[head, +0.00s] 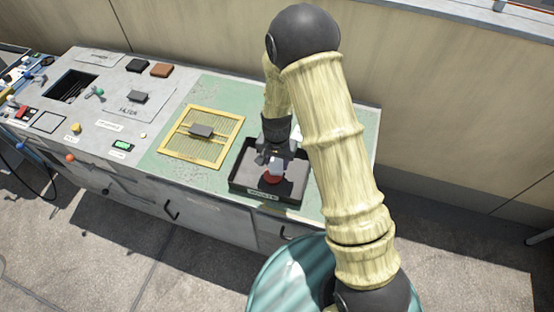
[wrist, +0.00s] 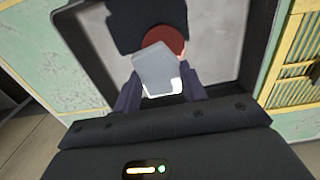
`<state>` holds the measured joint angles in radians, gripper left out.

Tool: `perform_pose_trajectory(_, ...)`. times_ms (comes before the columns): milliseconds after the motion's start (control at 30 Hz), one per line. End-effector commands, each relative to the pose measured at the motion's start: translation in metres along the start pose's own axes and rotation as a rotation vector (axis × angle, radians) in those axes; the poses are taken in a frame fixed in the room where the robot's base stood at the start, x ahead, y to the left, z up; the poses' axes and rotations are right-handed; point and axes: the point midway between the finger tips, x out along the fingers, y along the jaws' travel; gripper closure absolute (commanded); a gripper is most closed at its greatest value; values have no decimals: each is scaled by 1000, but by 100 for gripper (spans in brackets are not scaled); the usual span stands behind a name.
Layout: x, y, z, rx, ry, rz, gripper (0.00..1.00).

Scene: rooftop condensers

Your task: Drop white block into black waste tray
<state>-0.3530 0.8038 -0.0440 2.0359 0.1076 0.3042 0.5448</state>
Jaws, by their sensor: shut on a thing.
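The white block (wrist: 157,70) is held between the two fingers of my gripper (wrist: 158,92) in the wrist view. In the head view the block (head: 276,165) shows pale below my gripper (head: 272,158). My gripper is over the black waste tray (head: 240,187), whose dark rim also shows in the wrist view (wrist: 75,50). A red round thing (head: 272,180) is in the tray, below the block. A dark thing shows beyond the block in the wrist view. The exact height of the block above the tray floor is hard to tell.
A yellow slatted frame (head: 180,150) with a dark grey block (head: 201,131) lies left of the tray. Black (head: 137,65) and brown (head: 161,70) blocks sit at the back of the bench. A square opening (head: 72,86) is at the far left.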

Motion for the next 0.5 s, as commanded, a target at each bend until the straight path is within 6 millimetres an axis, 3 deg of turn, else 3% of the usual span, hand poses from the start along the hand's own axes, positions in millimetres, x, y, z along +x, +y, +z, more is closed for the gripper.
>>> perform_pose_trajectory(300, 2, 0, 0, 0, 0, 0, 79)
perform_pose_trajectory(333, 2, 0, 0, 0, 0, 0, 56)
perform_pose_trajectory(433, 2, 0, 0, 0, 0, 0, 37)
perform_pose_trajectory(500, 2, 0, 0, 0, 0, 0, 33)
